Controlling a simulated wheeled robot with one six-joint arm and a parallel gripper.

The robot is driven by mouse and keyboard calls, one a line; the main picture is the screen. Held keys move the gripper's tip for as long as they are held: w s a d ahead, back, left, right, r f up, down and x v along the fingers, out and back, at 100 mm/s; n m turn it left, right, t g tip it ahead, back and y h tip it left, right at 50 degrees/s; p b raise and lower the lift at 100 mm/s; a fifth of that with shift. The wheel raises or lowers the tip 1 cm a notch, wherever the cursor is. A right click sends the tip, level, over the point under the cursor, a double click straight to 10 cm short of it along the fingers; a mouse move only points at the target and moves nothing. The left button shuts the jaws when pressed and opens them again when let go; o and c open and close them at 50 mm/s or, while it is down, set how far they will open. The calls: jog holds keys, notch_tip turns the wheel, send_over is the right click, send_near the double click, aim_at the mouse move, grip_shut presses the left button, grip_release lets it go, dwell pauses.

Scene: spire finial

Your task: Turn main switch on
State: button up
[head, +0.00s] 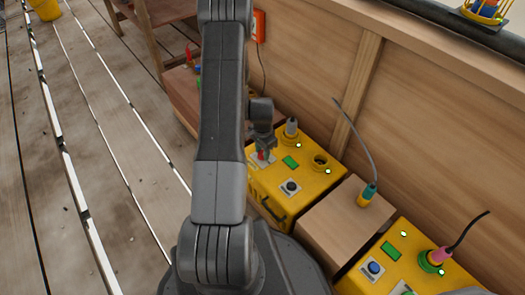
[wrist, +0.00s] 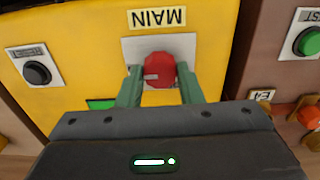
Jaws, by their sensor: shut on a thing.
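The main switch is a red round knob (wrist: 160,70) on a pale plate. The MAIN label (wrist: 156,18) beside it reads upside down in the wrist view. The knob sits on a yellow box (head: 318,183), and a bit of red shows under my gripper in the head view (head: 263,157). My gripper (wrist: 160,88) has its two green fingers on either side of the knob, shut on it. A pale mark on the knob's face points left in the wrist view. My gripper partly covers the knob in the head view.
The yellow box also has a black button (head: 291,187), a green panel (head: 290,162), a grey plug (head: 291,128) and an open socket (head: 320,162). A wooden block (head: 335,222) with a cabled plug (head: 367,195) separates it from another yellow box (head: 405,270). A wooden wall stands behind.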

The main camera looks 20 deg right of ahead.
dwell(0.3)
jog(key=o, duration=1)
jog(key=shift+r, duration=0.1)
notch_tip(320, 180, up, 14)
jog(key=p, duration=0.4)
jog(key=shift+f, duration=0.25)
notch_tip(320, 180, down, 14)
jog(key=b, duration=0.4)
jog(key=shift+r, duration=0.15)
jog(key=shift+r, duration=0.1)
